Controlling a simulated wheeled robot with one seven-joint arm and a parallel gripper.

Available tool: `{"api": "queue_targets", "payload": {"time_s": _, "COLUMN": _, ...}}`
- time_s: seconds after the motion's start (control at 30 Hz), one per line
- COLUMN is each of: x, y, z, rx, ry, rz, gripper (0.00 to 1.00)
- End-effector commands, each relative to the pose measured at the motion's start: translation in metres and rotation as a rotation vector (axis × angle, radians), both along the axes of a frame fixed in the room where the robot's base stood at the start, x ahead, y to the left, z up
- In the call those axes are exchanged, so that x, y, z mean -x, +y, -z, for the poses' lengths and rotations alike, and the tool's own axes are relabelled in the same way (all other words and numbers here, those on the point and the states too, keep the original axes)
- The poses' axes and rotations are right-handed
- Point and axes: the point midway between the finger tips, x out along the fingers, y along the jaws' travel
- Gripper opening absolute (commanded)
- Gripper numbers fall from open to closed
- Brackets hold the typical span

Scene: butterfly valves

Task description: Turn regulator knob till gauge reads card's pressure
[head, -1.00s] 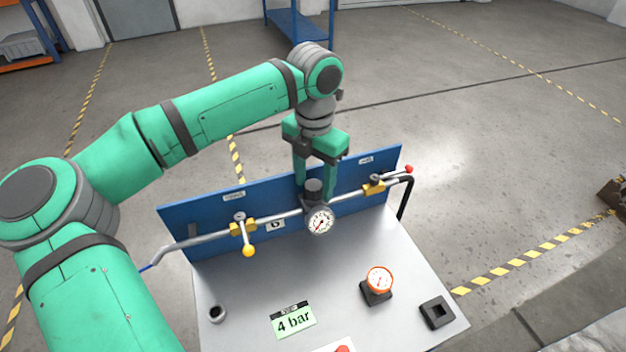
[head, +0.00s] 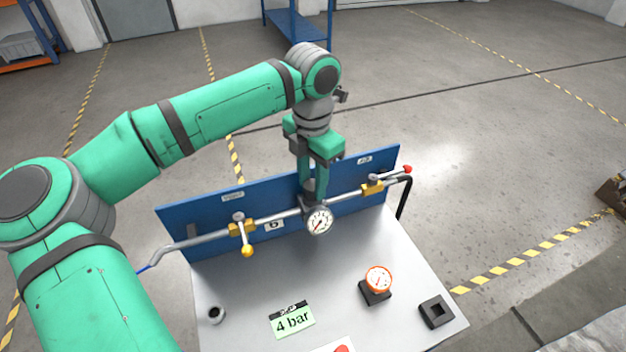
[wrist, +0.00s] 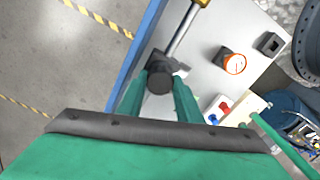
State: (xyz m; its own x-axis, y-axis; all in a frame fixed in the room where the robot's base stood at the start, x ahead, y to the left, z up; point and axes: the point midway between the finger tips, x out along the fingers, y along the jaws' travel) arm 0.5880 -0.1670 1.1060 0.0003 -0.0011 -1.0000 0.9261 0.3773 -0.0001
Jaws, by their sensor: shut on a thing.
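My gripper (head: 313,183) points down with its green fingers shut on the dark regulator knob (wrist: 159,81), on top of the regulator in the pipe line. In the head view the fingers hide much of the knob. The white round gauge (head: 319,220) sits on the front of the regulator, just below the knob. Its needle points toward the lower left; the figures are too small to read.
A yellow-handled valve (head: 245,238) is left of the regulator and a red-tipped one (head: 375,187) is right. An orange-rimmed gauge (head: 378,280) and a black square socket (head: 436,311) stand on the grey bench. A blue panel (head: 195,215) rises behind the pipe.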

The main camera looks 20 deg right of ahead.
Motion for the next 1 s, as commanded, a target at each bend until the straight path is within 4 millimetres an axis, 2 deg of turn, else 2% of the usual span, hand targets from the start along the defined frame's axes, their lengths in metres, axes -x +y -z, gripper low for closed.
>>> {"api": "queue_targets", "payload": {"time_s": 1.0, "x": 0.0008, "y": 0.0012, "z": -0.0004, "rx": -0.003, "ry": 0.001, "rz": 0.953, "gripper": 0.09}}
